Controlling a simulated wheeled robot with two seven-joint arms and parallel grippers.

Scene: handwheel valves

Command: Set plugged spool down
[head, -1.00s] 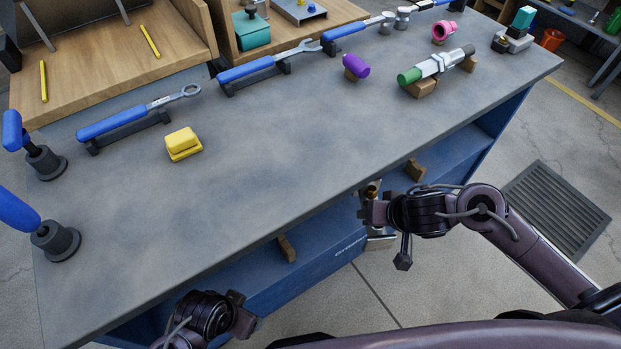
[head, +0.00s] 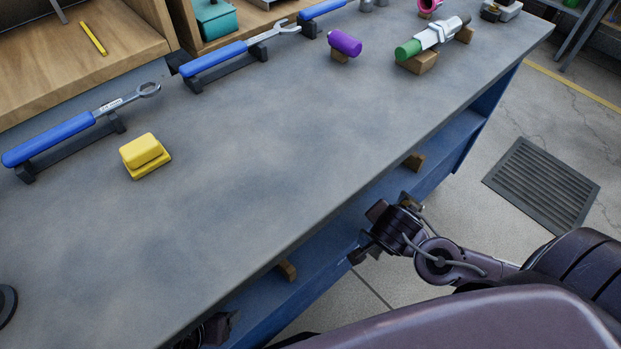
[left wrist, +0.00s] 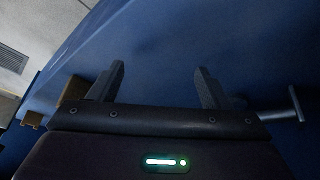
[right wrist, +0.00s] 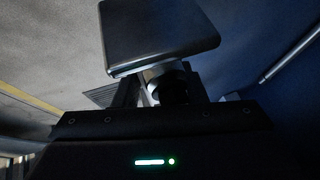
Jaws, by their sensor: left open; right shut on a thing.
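A metal spool (head: 438,34) with a green plug (head: 408,49) in its near end lies across wooden cradle blocks (head: 420,63) at the bench's back right. No gripper touches it. My right gripper (head: 372,240) is low beyond the bench's front edge, well away from the spool. In the right wrist view my right gripper (right wrist: 158,92) is shut on a dark block-headed thing (right wrist: 160,35) with a silver neck. My left gripper (left wrist: 162,88) is open and empty in the left wrist view, facing the blue bench side. In the head view only part of it shows at the bottom.
A purple plug (head: 344,43) sits on a small wooden stand left of the spool. A pink ring (head: 430,6) is behind it. Blue-handled wrenches (head: 215,60) rest on racks along the back. A yellow block (head: 144,154) lies at left. The bench's middle (head: 270,150) is clear.

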